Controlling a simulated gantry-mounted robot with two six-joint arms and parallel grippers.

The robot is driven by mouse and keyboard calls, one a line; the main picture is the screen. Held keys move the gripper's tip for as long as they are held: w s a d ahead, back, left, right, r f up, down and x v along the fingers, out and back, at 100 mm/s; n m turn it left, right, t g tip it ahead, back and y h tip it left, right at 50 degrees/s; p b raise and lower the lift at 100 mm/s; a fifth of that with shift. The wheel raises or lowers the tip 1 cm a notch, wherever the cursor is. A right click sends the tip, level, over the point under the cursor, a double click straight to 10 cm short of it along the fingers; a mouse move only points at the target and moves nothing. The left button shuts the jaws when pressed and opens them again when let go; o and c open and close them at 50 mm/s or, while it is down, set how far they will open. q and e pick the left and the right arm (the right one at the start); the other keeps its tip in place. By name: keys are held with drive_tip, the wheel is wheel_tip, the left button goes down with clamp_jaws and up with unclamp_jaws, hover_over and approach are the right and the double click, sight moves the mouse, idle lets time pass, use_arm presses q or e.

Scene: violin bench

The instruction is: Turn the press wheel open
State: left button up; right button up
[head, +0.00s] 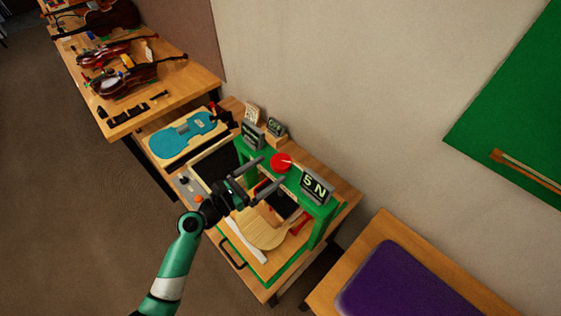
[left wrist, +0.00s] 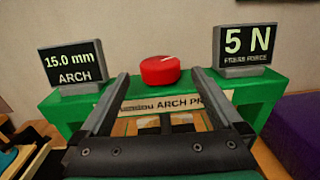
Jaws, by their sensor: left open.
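The press wheel is a red round knob (head: 281,163) with a pale mark, on top of the green press frame (head: 318,208). In the left wrist view the red wheel (left wrist: 160,70) sits at the middle of the green beam (left wrist: 198,88). My left gripper (head: 268,174) is open and empty, in front of the wheel. In the left wrist view its two fingers (left wrist: 158,88) point at the beam, spread either side of the wheel; I cannot tell if they touch anything. A display (left wrist: 247,47) reads 5 N press force; another (left wrist: 72,66) reads 15.0 mm arch. My right gripper is not in view.
A pale wooden plate (head: 258,232) lies under and before the press. A teal violin form (head: 182,133) lies on the bench behind. Violins (head: 118,78) lie on a far table. A purple pad (head: 405,282) is at the right. The wall stands close behind the press.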

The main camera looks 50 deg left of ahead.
sight(273, 167)
use_arm(q)
drive_tip(key=w, duration=0.5)
drive_tip(key=shift+w+d, duration=0.15)
drive_tip(key=shift+w, duration=0.05)
